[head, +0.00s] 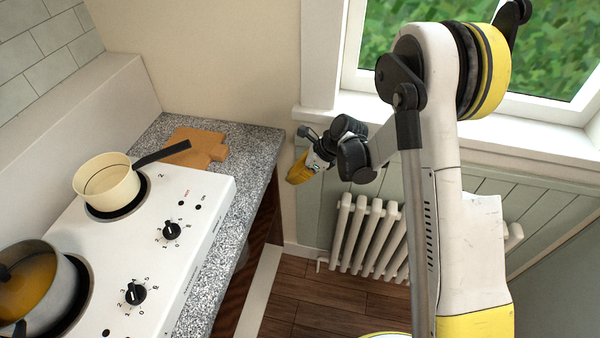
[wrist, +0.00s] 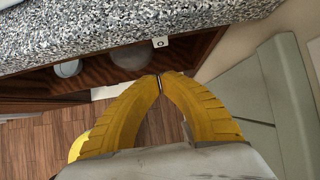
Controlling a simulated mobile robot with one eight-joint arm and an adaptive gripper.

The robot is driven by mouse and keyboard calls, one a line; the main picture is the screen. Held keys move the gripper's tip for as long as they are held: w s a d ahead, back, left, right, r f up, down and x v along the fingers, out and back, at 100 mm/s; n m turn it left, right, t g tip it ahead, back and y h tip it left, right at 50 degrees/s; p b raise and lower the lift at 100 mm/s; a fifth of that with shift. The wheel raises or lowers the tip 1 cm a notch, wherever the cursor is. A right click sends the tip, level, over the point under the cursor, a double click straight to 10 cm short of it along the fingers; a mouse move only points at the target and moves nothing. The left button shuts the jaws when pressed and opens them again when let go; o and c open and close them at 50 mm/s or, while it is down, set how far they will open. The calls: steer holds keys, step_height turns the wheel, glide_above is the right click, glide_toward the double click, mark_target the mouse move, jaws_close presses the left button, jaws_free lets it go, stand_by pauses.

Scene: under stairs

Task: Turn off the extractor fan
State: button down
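No extractor fan or fan switch can be made out for sure in either view. My gripper (head: 298,172) hangs right of the granite worktop's end, in front of the wall below the window. In the wrist view its two yellow fingers (wrist: 159,83) meet at the tips with nothing visible between them. Just beyond the tips, under the worktop edge, is a small white plate (wrist: 160,42) with a dark ring mark. I cannot tell what it is, and it looks apart from the fingers.
The white stove (head: 165,225) has black knobs, a cream saucepan (head: 107,182) and a grey pot (head: 68,285). A wooden board (head: 195,147) lies on the granite worktop (head: 252,150). A white radiator (head: 365,235) stands under the window. Open wooden shelving (wrist: 95,78) holds round dishes. Wooden floor (head: 320,300) is clear.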

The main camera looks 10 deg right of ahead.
steer(key=w+a+f+b, duration=0.1)
steer(key=a+f, duration=0.1)
steer(key=a, duration=0.3)
steer(key=shift+w+f+b, duration=0.3)
steer(key=shift+w+f, duration=0.1)
steer(key=shift+a, duration=0.1)
steer(key=shift+w+a+f+b, duration=0.2)
steer(key=shift+a+f+b, duration=0.25)
steer(key=shift+b, duration=0.25)
steer(key=shift+r, duration=0.2)
steer(key=shift+r+p, duration=0.4)
steer(key=shift+r, duration=0.25)
steer(key=shift+d, duration=0.1)
